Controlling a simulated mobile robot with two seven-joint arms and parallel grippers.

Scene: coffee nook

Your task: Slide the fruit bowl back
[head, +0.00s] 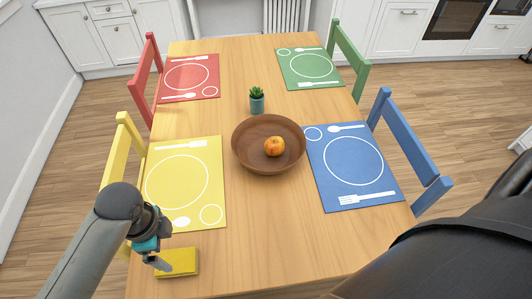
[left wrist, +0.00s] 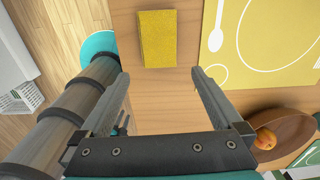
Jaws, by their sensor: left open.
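The fruit bowl (head: 250,160) is a round brown wooden bowl in the middle of the table, between the yellow and blue placemats. One orange-red fruit (head: 275,146) lies in it. In the left wrist view the bowl (left wrist: 290,129) shows partly at the right edge, with the fruit (left wrist: 265,139) in it. My left gripper (head: 170,265) is near the table's front left corner, well in front and left of the bowl. In the left wrist view its fingers (left wrist: 159,77) are apart with nothing between them. My right gripper is not in view.
A small potted plant (head: 257,101) stands just behind the bowl. A yellow cloth or sponge (head: 187,264) lies by my left gripper. Yellow (head: 208,160), blue (head: 320,170), red (head: 210,70) and green (head: 300,77) placemats lie along the table's sides, with chairs beyond. The table's front middle is clear.

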